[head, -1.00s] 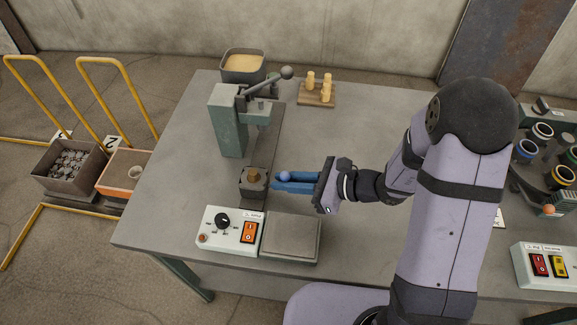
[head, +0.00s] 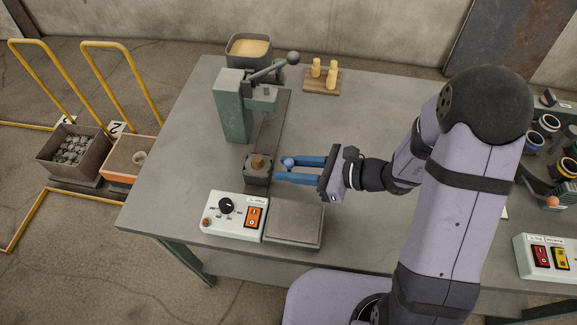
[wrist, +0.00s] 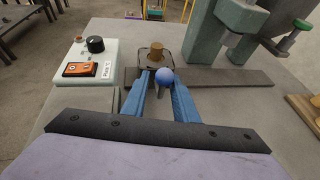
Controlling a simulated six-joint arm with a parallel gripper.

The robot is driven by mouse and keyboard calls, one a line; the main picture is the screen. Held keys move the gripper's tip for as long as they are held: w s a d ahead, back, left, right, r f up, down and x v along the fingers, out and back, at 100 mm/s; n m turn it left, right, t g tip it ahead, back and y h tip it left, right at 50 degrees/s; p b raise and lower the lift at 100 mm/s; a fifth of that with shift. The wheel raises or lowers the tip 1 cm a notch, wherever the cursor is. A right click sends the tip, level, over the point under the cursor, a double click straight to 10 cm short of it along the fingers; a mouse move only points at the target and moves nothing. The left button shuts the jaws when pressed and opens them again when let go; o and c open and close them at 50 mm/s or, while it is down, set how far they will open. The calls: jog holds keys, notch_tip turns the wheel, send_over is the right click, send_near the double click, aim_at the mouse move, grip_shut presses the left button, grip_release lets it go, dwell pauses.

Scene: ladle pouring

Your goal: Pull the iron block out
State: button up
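The iron block (head: 258,175) is a dark, squat block with a brown cylinder (head: 257,161) standing in its top. It sits at the near end of the press's dark base strip; the wrist view shows it too (wrist: 157,55). A blue ball knob (wrist: 165,74) is on the block's right side in the head view, with a small grey piece below it. My gripper (head: 280,169) has blue fingers pointing left at the block. The fingers are apart, one on either side of the knob, with a visible gap. I cannot tell whether either touches the knob.
A green lever press (head: 233,105) stands behind the block. A white control box (head: 233,214) and a grey plate (head: 294,225) lie nearer. A bin of yellowish material (head: 249,48) and a wooden peg board (head: 322,84) stand at the back. The table's middle right is clear.

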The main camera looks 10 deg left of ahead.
jog(key=shift+v, duration=3.45)
